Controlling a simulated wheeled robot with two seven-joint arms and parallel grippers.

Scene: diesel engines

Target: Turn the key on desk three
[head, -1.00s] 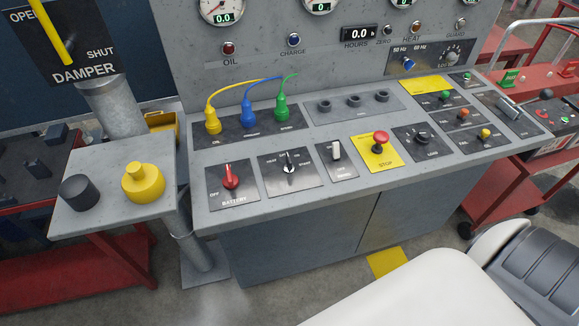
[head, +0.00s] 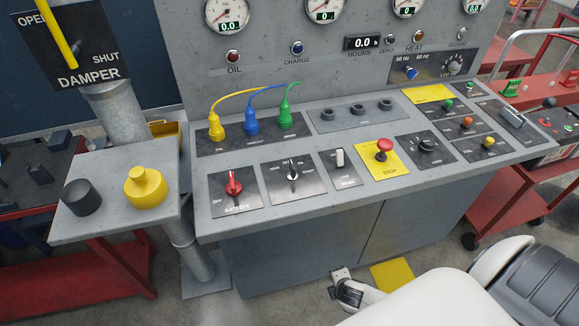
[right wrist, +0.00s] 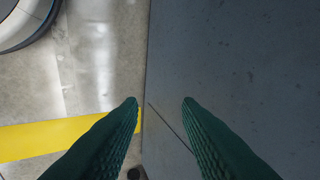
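The desk (head: 375,190) is a grey sloped control console. Its front row has a black panel with a rotary key-like switch (head: 292,172), a silver and black piece standing up from the plate. It sits between the red battery switch (head: 233,183) and a white toggle (head: 340,158). My right gripper (right wrist: 160,102) is open and empty in the right wrist view, its dark green fingers apart beside the console's grey lower front. Part of my right arm shows low in front of the console in the head view. My left gripper is not in view.
A red stop button (head: 383,147) stands up on a yellow plate. Yellow, blue and green plugs with cables rise behind the front row. A side shelf (head: 95,222) holds black and yellow knobs at left. A red cart (head: 525,190) stands at right.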

